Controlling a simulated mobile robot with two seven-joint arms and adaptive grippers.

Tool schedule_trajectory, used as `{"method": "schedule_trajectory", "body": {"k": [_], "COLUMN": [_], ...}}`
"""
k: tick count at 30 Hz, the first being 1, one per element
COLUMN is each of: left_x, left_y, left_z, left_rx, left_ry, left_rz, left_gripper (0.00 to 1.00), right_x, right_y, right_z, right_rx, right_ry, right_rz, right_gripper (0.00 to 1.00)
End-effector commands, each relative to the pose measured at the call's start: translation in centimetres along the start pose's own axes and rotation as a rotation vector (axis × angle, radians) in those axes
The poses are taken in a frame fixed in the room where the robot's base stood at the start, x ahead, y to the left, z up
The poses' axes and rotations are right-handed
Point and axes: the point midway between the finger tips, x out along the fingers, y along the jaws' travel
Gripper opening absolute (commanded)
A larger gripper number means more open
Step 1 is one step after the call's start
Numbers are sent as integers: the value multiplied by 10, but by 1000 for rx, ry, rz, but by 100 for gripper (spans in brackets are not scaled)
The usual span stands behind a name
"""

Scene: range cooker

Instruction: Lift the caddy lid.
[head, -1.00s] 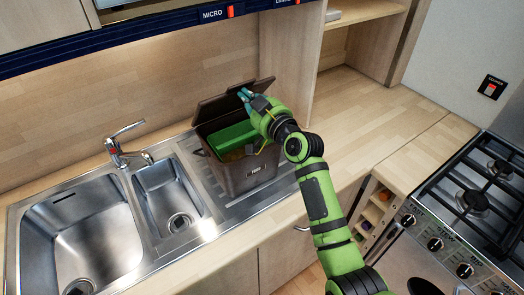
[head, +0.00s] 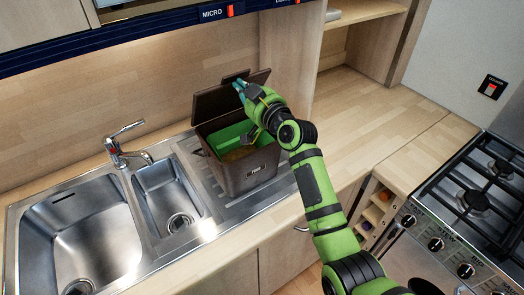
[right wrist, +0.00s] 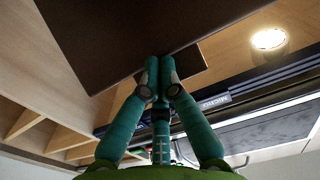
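The brown caddy (head: 235,178) stands on the sink's drainer, with a green lining (head: 228,137) and brownish contents inside. Its lid (head: 212,105) is raised and stands steeply at the back. The lid's dark underside fills the upper part of the right wrist view (right wrist: 110,35), with a small tab at its edge. My right gripper (head: 241,90) is above the caddy opening, at the inner face of the lid near its upper edge. Its fingertips (right wrist: 160,65) are together, against or just in front of the lid by the tab; nothing shows between them. My left gripper is out of view.
The tap (head: 125,145) and two steel sink bowls (head: 75,225) lie left of the caddy. A wooden panel (head: 290,65) rises behind it. The worktop (head: 375,125) to the right is clear, up to the gas hob (head: 475,200).

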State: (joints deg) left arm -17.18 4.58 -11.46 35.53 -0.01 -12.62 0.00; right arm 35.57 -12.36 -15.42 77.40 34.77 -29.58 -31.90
Motion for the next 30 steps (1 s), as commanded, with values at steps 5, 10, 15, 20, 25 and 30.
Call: {"method": "schedule_trajectory", "body": {"k": [5, 10, 15, 20, 25, 30], "left_x": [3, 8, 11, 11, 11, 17], "left_y": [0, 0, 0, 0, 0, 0], "left_z": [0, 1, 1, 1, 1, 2], "left_rx": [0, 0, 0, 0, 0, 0], "left_ry": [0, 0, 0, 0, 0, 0], "left_rz": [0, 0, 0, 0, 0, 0], "left_gripper": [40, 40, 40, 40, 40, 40], "right_x": [4, 15, 23, 24, 24, 29], "right_y": [0, 0, 0, 0, 0, 0], "right_z": [-2, -5, -10, -11, -11, -10], "right_rx": [-1, -1, 0, 0, 0, -1], "right_ry": [2, 1, 1, 1, 1, 1], "right_rz": [0, -1, 0, 0, 0, 0], "right_gripper": [0, 0, 0, 0, 0, 0]}}
